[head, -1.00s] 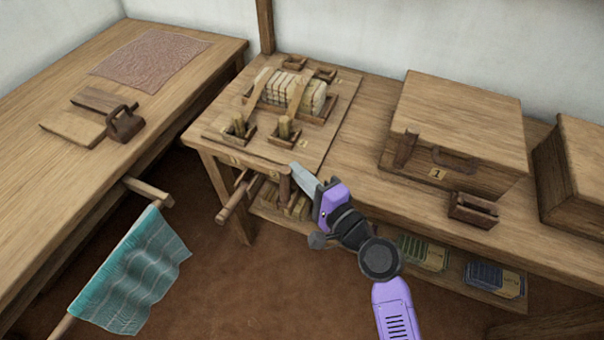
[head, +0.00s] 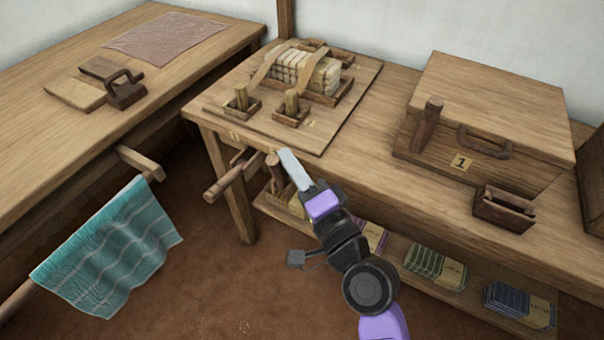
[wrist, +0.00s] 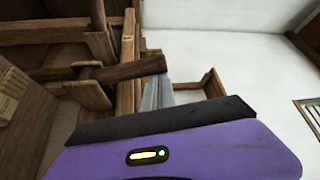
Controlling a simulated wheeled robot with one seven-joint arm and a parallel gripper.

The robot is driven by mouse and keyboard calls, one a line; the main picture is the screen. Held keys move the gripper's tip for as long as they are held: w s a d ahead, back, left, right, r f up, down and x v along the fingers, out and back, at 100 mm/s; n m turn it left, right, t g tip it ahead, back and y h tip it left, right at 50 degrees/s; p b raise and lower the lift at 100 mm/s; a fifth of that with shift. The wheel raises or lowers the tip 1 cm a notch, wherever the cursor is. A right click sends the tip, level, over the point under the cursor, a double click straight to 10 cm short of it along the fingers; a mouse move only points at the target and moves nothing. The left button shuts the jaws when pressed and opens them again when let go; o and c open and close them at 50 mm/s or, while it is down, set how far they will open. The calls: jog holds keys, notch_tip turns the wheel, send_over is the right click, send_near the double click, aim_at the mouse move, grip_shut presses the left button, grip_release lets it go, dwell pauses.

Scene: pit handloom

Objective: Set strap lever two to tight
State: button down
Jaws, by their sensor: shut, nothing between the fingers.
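Two short upright wooden levers stand in small boxes on the front of a board (head: 345,112) on the loom table. The right lever (head: 291,102), beside a small tag that seems to read 2, looks like strap lever two. The left lever (head: 240,97) is the other. Straps run back over a pale wrapped bundle (head: 305,72). My gripper (head: 287,158) is shut and empty, in front of the table's front edge, below and apart from the right lever. In the wrist view its pale fingers (wrist: 158,95) are close to a dark wooden bar (wrist: 125,70); contact is unclear.
A wooden handle (head: 228,183) sticks out under the table's front. A chest (head: 490,105) tagged 1 and a small open box (head: 503,208) stand to the right. A teal cloth (head: 112,248) hangs at left. A low shelf holds several packets (head: 435,265).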

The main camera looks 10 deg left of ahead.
aim_at(280, 185)
jog(key=s+a+f+n+y+b, duration=0.2)
jog(key=s+f+n+b, duration=0.3)
jog(key=b, duration=1.2)
jog(key=s+a+f, duration=0.1)
jog(key=s+f, duration=0.2)
jog(key=shift+y, duration=0.3)
jog(key=shift+s+a+f, duration=0.1)
jog(key=shift+f, duration=0.15)
jog(key=r+b+v, duration=0.1)
jog(key=b+v, duration=0.1)
jog(key=v, duration=0.5)
jog(key=shift+s+d, duration=0.2)
jog(key=shift+d, duration=0.25)
jog(key=shift+f, duration=0.1)
